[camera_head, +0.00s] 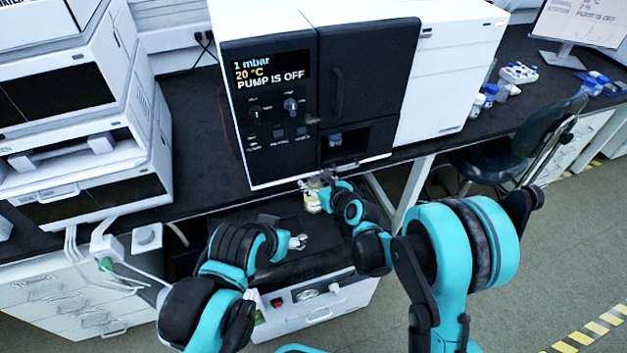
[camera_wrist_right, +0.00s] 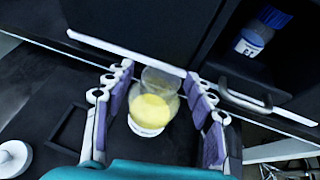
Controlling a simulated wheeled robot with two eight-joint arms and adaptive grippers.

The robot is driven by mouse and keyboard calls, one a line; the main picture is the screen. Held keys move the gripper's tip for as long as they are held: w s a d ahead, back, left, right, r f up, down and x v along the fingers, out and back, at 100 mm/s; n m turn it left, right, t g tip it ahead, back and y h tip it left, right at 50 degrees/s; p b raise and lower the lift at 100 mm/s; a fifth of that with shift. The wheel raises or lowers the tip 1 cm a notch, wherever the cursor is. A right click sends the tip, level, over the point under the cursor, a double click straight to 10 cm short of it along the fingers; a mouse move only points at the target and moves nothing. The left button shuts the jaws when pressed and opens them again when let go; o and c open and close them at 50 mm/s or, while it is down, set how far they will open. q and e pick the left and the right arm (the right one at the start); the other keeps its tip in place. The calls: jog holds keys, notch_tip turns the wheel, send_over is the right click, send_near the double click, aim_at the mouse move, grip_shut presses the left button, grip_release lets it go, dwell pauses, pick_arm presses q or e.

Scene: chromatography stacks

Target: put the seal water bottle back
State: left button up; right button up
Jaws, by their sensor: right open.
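A clear bottle with yellow liquid (camera_wrist_right: 151,112) stands between the spread fingers of my right gripper (camera_wrist_right: 161,88) in the right wrist view. Its pale base shows below the liquid. I cannot tell whether either finger touches it. In the head view the bottle (camera_head: 312,204) is small, just below the front edge of the black and white instrument (camera_head: 290,165), with my right gripper (camera_head: 319,184) over it. I see no label that names it as seal water. My left gripper (camera_head: 297,242) is over the dark surface below, apart from the bottle; its jaws are too small to judge.
A blue-capped bottle (camera_wrist_right: 262,32) sits in the instrument's open recess, which also shows in the head view (camera_head: 358,143). A low pump-like unit (camera_head: 318,303) stands under the bench. White stacked modules (camera_head: 75,190) are at left. A chair (camera_head: 520,145) is at right.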

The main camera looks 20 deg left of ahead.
jog(key=s+d+r+n+h+p, duration=0.2)
jog(key=s+d+r+n, duration=0.4)
jog(key=d, duration=0.4)
jog(key=s+d+r+n+h+p, duration=0.2)
jog(key=s+d+r+n, duration=0.45)
jog(key=d, duration=0.35)
jog(key=s+d+r+n+g+h, duration=0.1)
jog(key=s+d+n+h, duration=0.4)
jog(key=s+d+n, duration=0.8)
jog(key=shift+d+n+g, duration=0.6)
jog(key=shift+d+n, duration=0.15)
jog(key=shift+d, duration=0.3)
jog(key=shift+r+b, duration=0.1)
jog(key=shift+b, duration=0.2)
